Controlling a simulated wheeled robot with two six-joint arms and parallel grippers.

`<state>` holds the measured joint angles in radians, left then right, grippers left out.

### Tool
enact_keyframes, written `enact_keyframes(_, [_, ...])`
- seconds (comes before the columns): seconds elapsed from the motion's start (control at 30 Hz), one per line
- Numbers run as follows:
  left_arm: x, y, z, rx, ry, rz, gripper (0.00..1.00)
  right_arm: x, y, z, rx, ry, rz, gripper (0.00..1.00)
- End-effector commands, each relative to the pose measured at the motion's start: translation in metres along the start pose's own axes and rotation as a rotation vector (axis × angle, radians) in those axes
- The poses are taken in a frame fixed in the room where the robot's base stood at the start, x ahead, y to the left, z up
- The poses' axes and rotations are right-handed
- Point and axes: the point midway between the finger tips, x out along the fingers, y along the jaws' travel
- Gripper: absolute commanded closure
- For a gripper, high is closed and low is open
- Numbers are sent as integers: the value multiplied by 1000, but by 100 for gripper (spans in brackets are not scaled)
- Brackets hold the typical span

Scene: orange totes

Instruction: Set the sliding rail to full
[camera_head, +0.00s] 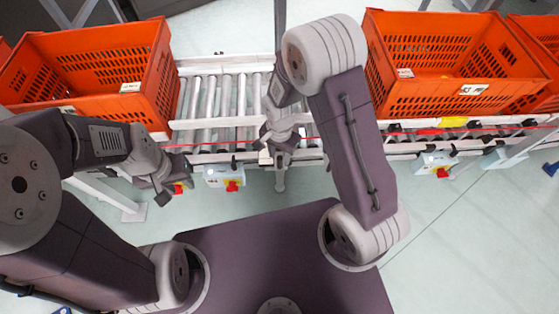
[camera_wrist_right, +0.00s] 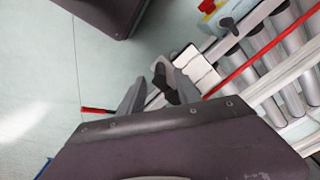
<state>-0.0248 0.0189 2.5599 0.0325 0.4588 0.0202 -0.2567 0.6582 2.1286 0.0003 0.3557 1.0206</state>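A thin red rail line (camera_head: 405,131) runs along the front edge of the roller conveyor; I cannot tell for sure which part is the sliding rail. A red rod (camera_wrist_right: 234,76) and a pale block (camera_wrist_right: 198,68) show in the right wrist view, near the fingers. My right gripper (camera_head: 279,153) is over the conveyor's front edge. In the right wrist view its fingers (camera_wrist_right: 158,88) stand apart, with a dark grey bracket showing beyond the gap; contact is unclear. My left gripper (camera_head: 169,187) hangs at the front edge on the left, its fingers too small to judge.
Bare rollers (camera_head: 215,97) lie between. White boxes with red knobs (camera_head: 230,179) and (camera_head: 435,164) are mounted along the front.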

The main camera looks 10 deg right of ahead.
Motion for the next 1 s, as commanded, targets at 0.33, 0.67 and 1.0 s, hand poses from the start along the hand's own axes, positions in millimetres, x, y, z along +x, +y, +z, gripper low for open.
enact_keyframes(0.33, [11, 0, 1, 0, 0, 0, 64, 30, 0, 0, 0, 0, -1, 60])
enact_keyframes(0.67, [10, 0, 1, 0, 0, 0, 64, 30, 0, 0, 0, 0, -1, 100])
enact_keyframes(1.0, [10, 0, 1, 0, 0, 0, 64, 30, 0, 0, 0, 0, -1, 100])
